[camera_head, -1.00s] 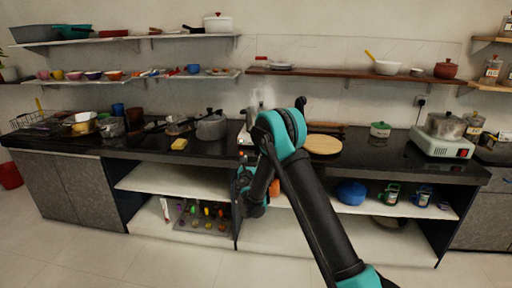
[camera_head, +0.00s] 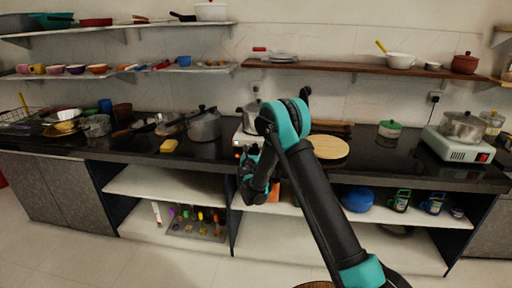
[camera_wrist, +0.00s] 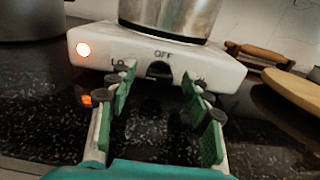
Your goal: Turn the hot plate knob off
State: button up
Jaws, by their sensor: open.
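The white hot plate (camera_wrist: 215,66) stands on the dark counter and carries a metal pot (camera_wrist: 170,14). My gripper (camera_wrist: 160,80) is open and empty in the wrist view. Its two green-padded fingers lie left and right of the knob, with the knob in line with the gap; I cannot tell whether they touch it. In the head view the hot plate (camera_head: 238,139) is partly hidden behind my arm.
A round wooden board (camera_head: 328,147) lies right of the hot plate, and a grey pot (camera_head: 204,126) stands to its left. Another hot plate (camera_head: 455,152) with a pot is at the far right. Open shelves lie below the counter.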

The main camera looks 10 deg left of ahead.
jog(key=shift+w, duration=0.1)
grip_shut()
dwell(0.3)
jog(key=shift+m, duration=0.3)
jog(key=m, duration=0.3)
jog(key=shift+d+m, duration=0.1)
jog(key=shift+m, duration=2.4)
